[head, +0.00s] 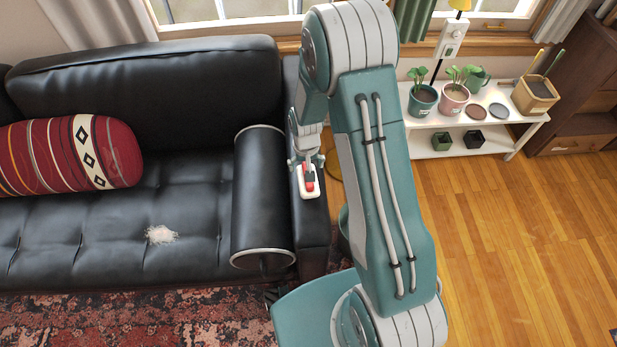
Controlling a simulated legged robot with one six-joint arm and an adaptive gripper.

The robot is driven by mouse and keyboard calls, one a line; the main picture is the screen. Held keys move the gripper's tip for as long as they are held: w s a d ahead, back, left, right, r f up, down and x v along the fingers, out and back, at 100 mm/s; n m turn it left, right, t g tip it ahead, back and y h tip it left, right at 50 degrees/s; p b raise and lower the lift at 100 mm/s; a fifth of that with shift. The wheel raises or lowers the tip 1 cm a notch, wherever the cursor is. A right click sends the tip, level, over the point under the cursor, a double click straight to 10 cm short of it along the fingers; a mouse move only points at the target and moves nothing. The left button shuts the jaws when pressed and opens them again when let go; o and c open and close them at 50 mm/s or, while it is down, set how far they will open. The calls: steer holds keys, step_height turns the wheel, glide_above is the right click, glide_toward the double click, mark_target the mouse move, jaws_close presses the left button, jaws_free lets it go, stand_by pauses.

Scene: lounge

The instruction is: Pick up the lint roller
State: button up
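A small red and white object (309,182), which looks like the lint roller, is on the black sofa's right armrest. It is too small to make out its parts clearly. My gripper (306,162) points down at its far end, with its fingers spread to the left and right. The fingers look open; I cannot tell whether they touch the object. My arm stands in front and to the right of the armrest.
The black sofa (100,220) carries a red patterned bolster (70,155), a black cylindrical bolster (261,195) beside the armrest, and a pale tuft of fluff (161,235). A white shelf (425,155) with potted plants stands at the back right. Wooden floor (520,240) is clear at right.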

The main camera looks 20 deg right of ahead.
steer(key=f, duration=0.8)
steer(key=shift+w+d+f, duration=0.1)
steer(key=shift+d, duration=0.15)
steer(key=c, duration=1)
